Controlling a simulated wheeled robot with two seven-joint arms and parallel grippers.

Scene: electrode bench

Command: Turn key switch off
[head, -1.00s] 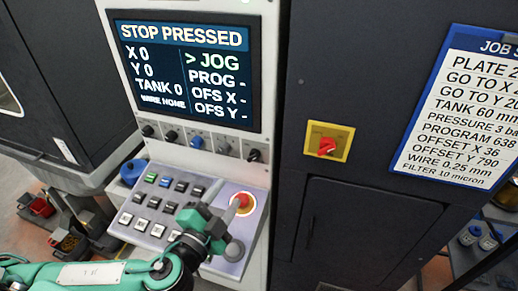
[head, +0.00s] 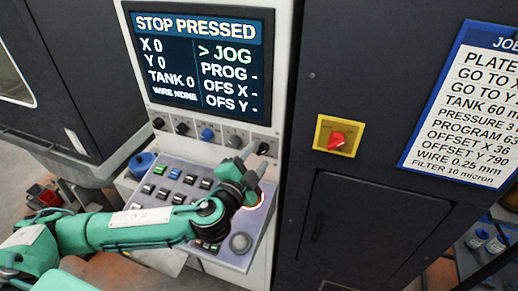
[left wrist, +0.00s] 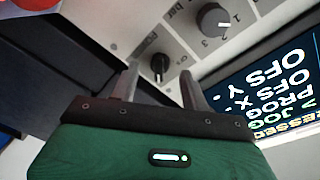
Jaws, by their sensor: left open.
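A small black switch (head: 263,149), which I take for the key switch, is the rightmost in the row under the screen. In the left wrist view the black switch (left wrist: 159,66) shows beyond and between my fingertips, with pale marks around it. My left gripper (head: 254,160) is open and empty, its fingers pointing up at the switch. In the left wrist view the gripper (left wrist: 160,73) has one finger on each side of the switch in the picture. I cannot tell whether they touch it. My right gripper is not in view.
The screen (head: 200,60) reads STOP PRESSED. A grey knob (left wrist: 213,19) is close beside the switch. Below is a sloped button panel (head: 160,205); my gripper covers most of the lit ring (head: 256,204). A red rotary switch (head: 336,140) on a yellow plate is to the right.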

